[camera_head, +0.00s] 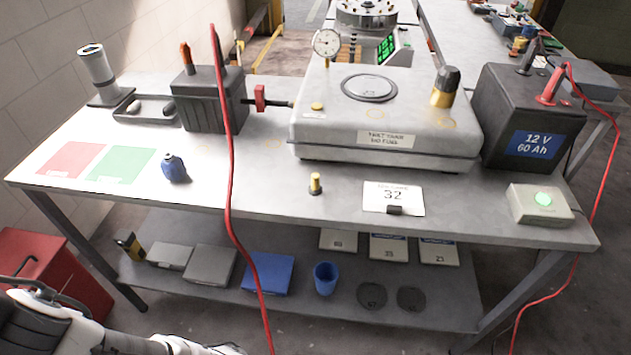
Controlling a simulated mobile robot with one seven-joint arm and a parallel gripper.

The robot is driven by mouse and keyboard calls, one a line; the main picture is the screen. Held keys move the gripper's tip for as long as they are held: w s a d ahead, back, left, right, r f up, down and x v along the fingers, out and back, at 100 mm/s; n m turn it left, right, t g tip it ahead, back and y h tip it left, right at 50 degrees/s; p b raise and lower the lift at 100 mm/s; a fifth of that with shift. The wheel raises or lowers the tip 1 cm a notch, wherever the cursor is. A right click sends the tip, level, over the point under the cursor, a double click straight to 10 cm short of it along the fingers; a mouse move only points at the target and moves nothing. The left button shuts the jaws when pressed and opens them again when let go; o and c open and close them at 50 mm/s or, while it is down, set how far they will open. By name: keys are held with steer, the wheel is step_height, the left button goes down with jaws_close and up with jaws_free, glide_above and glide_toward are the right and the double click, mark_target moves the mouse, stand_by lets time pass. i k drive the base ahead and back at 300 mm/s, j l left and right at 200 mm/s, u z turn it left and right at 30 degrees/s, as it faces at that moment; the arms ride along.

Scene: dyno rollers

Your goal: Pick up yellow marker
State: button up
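A small upright yellow cylinder (315,184), which may be the yellow marker, stands on the grey workbench (270,200) in front of the large metal tank. A larger yellow piece with a dark top (444,88) stands on the tank's right side. A small flat yellow disc (317,106) sits on the tank's left side. I cannot tell for certain which of these is the marker. Part of my white arm shows at the lower left, below the bench top. My gripper is not in view.
The metal tank (340,125) and a black battery (525,115) fill the bench's back right. A red cable (229,150) hangs across the front edge. A lower shelf (205,280) holds boxes.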

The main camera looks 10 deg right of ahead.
mark_target(314, 188)
steer(key=i+j, duration=0.1)
steer(key=j, duration=0.35)
steer(key=i+j, duration=0.1)
steer(key=j, duration=0.4)
steer(key=i+j, duration=0.1)
steer(key=j, duration=0.35)
steer(key=j+z, duration=0.1)
steer(key=z, duration=0.25)
steer(key=j+z, duration=0.1)
steer(key=z, duration=0.25)
steer(key=j+z, duration=0.15)
steer(key=z, duration=0.9)
